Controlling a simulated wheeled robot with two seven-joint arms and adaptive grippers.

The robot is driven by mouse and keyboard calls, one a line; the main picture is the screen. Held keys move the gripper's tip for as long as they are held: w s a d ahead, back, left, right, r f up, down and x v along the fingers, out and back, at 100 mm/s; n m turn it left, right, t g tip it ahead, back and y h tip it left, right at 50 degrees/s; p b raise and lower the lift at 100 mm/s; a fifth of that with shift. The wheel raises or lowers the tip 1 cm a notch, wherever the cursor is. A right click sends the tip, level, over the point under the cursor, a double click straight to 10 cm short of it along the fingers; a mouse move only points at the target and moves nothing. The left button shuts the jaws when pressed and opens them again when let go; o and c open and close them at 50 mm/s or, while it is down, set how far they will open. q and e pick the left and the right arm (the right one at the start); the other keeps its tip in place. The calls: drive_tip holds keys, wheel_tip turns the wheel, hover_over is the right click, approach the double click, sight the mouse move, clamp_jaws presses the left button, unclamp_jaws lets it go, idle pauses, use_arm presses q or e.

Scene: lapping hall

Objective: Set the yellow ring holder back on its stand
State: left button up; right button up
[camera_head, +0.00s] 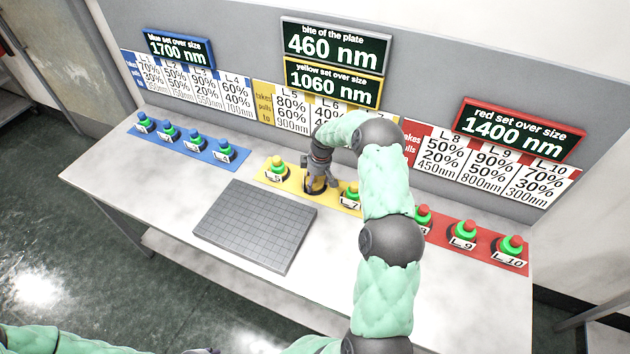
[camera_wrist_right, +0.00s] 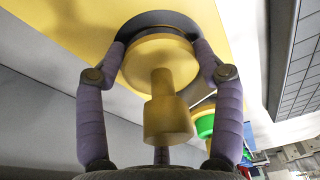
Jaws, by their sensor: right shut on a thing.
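My right gripper (camera_head: 316,184) is over the middle of the yellow stand strip (camera_head: 296,182), between the holders labelled L_5 (camera_head: 277,168) and L_7 (camera_head: 350,194). In the right wrist view its fingers (camera_wrist_right: 159,48) are shut on a yellow ring holder (camera_wrist_right: 168,120), gripping around its wide round disc, with the knob toward the camera. A dark ring (camera_wrist_right: 158,17) shows just beyond the disc, against the yellow surface. I cannot tell whether the holder touches the strip. In the head view the gripper mostly hides it. My left gripper is not visible.
A grey gridded plate (camera_head: 255,225) lies on the table in front of the yellow strip. A blue strip (camera_head: 183,147) with several holders is at left, a red strip (camera_head: 485,252) with red-topped holders at right. Signboards (camera_head: 335,43) stand behind. The table's front left is clear.

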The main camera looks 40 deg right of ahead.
sight(319, 183)
drive_tip(key=shift+f, duration=0.15)
drive_tip(key=o, duration=1.5)
drive_tip(key=shift+r, duration=0.35)
wheel_tip(319, 183, up, 12)
drive_tip(key=s+p, duration=0.1)
drive_tip(key=p, duration=0.1)
drive_tip(key=shift+s+d+f, duration=0.25)
drive_tip(key=shift+s+d, duration=0.05)
